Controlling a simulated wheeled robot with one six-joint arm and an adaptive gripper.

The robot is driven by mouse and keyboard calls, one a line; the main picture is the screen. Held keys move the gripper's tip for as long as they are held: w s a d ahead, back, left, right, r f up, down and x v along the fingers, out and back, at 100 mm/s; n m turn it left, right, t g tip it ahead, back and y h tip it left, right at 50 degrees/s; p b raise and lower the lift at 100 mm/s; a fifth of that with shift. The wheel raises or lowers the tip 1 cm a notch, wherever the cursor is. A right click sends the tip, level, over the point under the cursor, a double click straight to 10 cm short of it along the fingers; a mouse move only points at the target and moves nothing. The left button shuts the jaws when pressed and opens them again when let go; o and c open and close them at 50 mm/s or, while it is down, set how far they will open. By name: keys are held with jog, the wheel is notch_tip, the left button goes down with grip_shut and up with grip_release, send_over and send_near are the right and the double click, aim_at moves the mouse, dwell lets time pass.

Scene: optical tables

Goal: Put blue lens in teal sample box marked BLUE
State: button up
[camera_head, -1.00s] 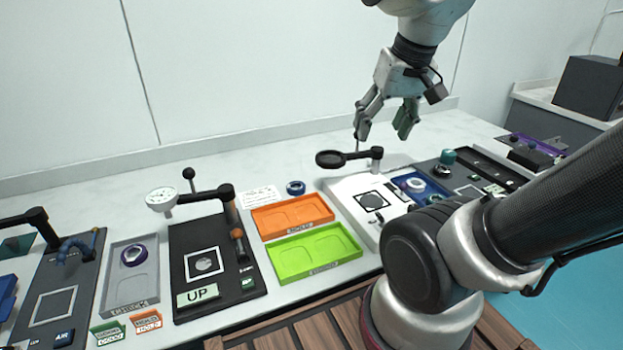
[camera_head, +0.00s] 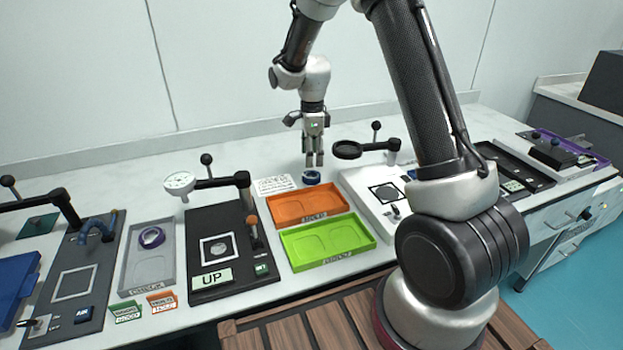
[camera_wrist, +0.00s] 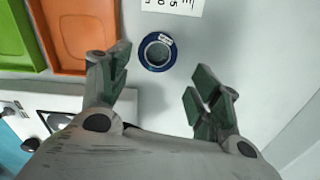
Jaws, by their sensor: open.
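The blue lens (camera_head: 311,178) is a small blue ring lying flat on the white bench, behind the orange tray. My gripper (camera_head: 314,160) is just above the lens and points down. In the wrist view my gripper (camera_wrist: 158,76) is open and empty, with its fingers apart and the lens lying ahead of the gap between them. I cannot make out a teal box marked BLUE; a dark teal flat piece (camera_head: 38,226) is at the far left.
The orange tray (camera_head: 338,207) and green tray (camera_head: 368,241) lie in front of the lens. A printed card (camera_head: 272,186) lies left of it. A grey tray (camera_head: 134,283) holds a purple ring.

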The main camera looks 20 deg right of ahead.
aim_at(311, 175)
jog(key=f, duration=0.6)
jog(key=shift+s+a+f, duration=0.15)
jog(key=shift+a+f, duration=0.05)
jog(key=shift+f, duration=0.2)
jog(key=shift+c, duration=0.3)
jog(key=c, duration=0.8)
